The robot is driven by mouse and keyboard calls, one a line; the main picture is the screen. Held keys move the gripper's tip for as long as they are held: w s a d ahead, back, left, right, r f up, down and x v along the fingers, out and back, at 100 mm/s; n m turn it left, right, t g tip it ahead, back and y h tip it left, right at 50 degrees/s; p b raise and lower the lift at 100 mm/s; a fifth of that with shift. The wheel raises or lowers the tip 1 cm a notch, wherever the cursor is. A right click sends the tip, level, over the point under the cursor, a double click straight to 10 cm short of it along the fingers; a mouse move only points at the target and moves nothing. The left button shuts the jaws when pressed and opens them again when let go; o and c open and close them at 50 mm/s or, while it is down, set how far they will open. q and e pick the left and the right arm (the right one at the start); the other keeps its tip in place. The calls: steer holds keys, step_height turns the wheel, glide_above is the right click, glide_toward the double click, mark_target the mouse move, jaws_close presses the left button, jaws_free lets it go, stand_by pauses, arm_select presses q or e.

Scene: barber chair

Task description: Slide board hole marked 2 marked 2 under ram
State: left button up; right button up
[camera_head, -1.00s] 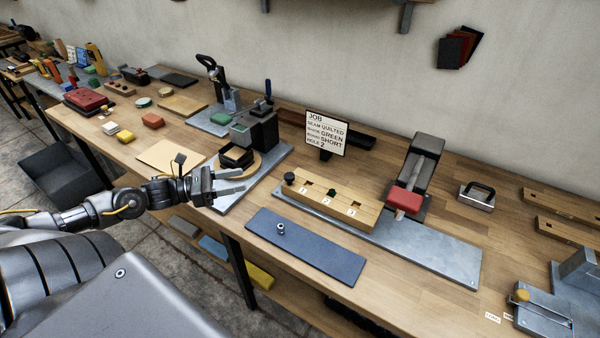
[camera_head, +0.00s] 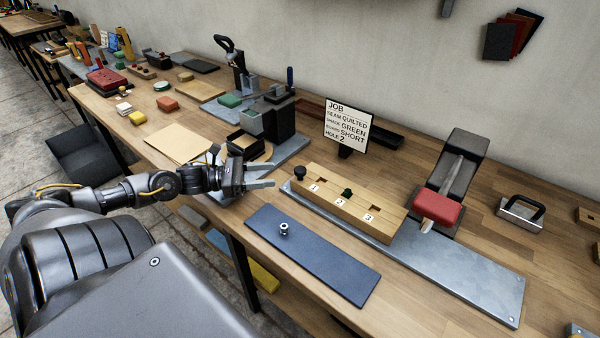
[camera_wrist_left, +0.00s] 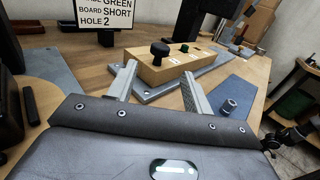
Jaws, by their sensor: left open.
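The wooden board (camera_head: 330,196) with holes marked 1, 2 and 3 lies on a grey metal base plate (camera_head: 470,280). A black knob (camera_head: 299,172) stands at its left end, and a green piece (camera_head: 347,194) sits at the hole marked 2. The ram press (camera_head: 460,175) with a red pad (camera_head: 437,208) stands beyond the board's right end. My left gripper (camera_head: 262,174) is open and empty, left of the knob. In the left wrist view, the board (camera_wrist_left: 175,66) and black knob (camera_wrist_left: 159,49) show ahead, between and beyond the fingers (camera_wrist_left: 157,88). My right gripper is out of view.
A blue mat (camera_head: 325,265) with a small metal fitting (camera_head: 284,229) lies in front of the base plate. A job sign (camera_head: 347,122) reading hole 2 stands behind the board. A dark clamp fixture (camera_head: 270,117) stands behind my left gripper. A black-handled block (camera_head: 521,212) is at the right.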

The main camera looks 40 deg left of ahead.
mark_target(296, 169)
arm_select(q)
steer(key=p+x, duration=0.1)
steer(key=x, duration=0.7)
steer(key=shift+w+d, duration=0.1)
steer(key=shift+w, duration=0.15)
steer(key=shift+w+d+f, duration=0.1)
steer(key=shift+w+d, duration=0.3)
steer(key=shift+d, duration=0.1)
jaws_close()
